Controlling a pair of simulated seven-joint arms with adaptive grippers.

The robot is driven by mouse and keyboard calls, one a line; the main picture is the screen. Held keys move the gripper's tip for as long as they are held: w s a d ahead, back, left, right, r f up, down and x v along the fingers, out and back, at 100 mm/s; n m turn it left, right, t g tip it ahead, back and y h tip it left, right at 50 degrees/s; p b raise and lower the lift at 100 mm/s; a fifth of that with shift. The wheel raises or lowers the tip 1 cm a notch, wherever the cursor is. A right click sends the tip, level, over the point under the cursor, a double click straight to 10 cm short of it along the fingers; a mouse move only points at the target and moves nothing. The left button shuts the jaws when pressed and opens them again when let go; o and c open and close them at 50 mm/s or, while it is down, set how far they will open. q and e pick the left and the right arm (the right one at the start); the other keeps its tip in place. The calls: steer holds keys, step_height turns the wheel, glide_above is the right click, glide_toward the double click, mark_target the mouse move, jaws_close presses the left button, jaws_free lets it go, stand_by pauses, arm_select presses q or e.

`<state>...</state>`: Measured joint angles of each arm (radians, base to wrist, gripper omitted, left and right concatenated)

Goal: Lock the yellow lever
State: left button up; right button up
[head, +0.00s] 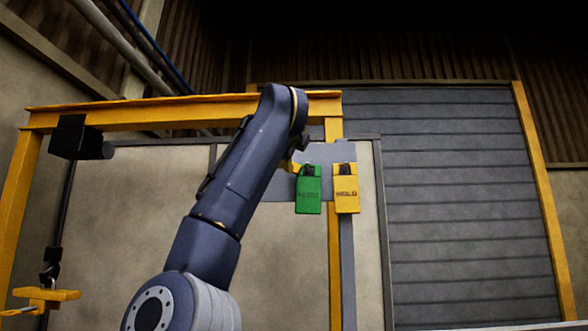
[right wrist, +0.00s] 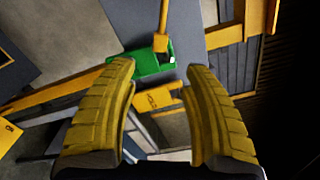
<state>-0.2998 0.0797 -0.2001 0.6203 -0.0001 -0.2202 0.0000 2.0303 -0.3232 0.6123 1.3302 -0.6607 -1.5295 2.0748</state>
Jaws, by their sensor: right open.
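A yellow lever (right wrist: 162,22) shows at the top of the right wrist view as a thin bar ending in a block beside the green tag. In the head view a small yellow piece (head: 290,166), probably part of it, shows just right of my arm's end.
A yellow frame (head: 180,111) spans the left and middle, with a post behind the tags. A grey shutter (head: 460,200) stands at the right.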

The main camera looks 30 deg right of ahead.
mark_target(294, 167)
steer(key=x, duration=1.4)
steer(key=shift+w+d, duration=0.1)
steer(key=shift+d, duration=0.05)
jaws_close()
